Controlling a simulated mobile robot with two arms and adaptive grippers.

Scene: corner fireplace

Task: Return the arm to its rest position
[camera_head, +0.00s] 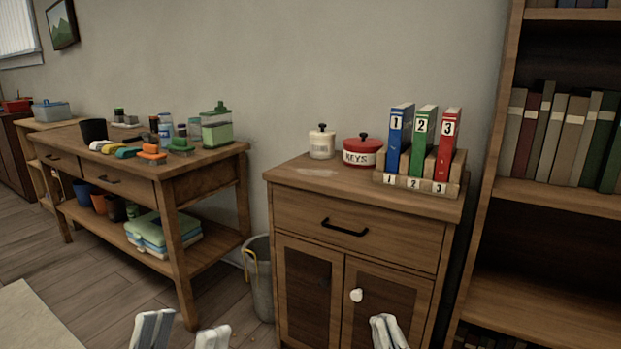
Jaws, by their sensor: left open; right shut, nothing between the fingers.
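My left gripper (183,325) shows at the bottom edge, left of the cabinet, with its two pale fingers apart and nothing between them. My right gripper (388,331) is at the bottom edge in front of the cabinet doors, its fingers together and empty. Only the finger ends of both show; my arms are out of view. A small white knob-like thing (356,295) shows against the right cabinet door, just up and left of my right gripper. I cannot tell whether it is fixed there.
A workbench (208,182) with several items stands left, a bin (262,300) between, a bookshelf (545,290) right. Floor (95,295) is open at lower left.

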